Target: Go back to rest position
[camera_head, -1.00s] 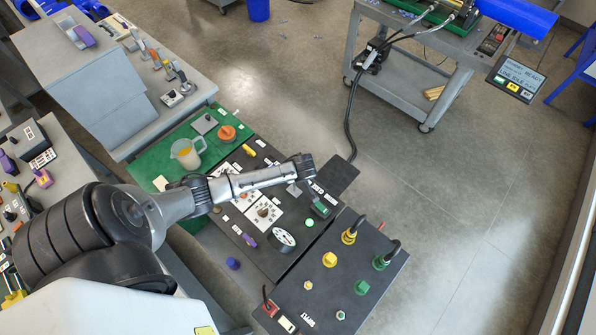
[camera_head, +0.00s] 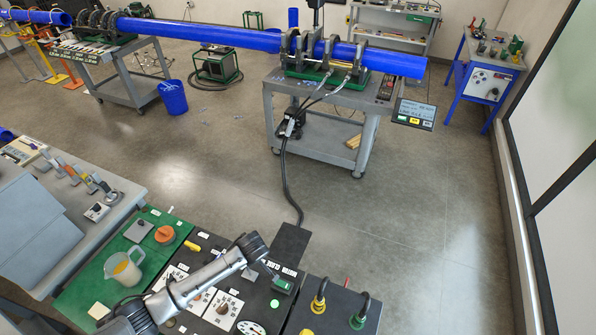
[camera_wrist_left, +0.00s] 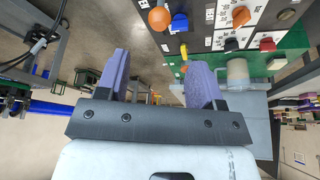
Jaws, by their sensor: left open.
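My left arm (camera_head: 205,281) enters the head view from the bottom left and reaches over the black control panel (camera_head: 300,318). Its dark end joint (camera_head: 252,245) hangs above the panel's far edge, and the gripper fingers cannot be made out there. In the left wrist view my left gripper (camera_wrist_left: 160,82) shows two purple fingers wide apart with nothing between them. The panel shows upside down at the top of that view, apart from the fingers. My right arm and gripper are in neither view.
A green mat (camera_head: 88,287) with a measuring jug (camera_head: 124,269) lies left of the panel. A grey bench (camera_head: 28,228) stands at the left. A grey cart (camera_head: 318,150) bears a blue pipe (camera_head: 200,33) and clamps, with a black cable to the floor. Open floor (camera_head: 420,220) lies right.

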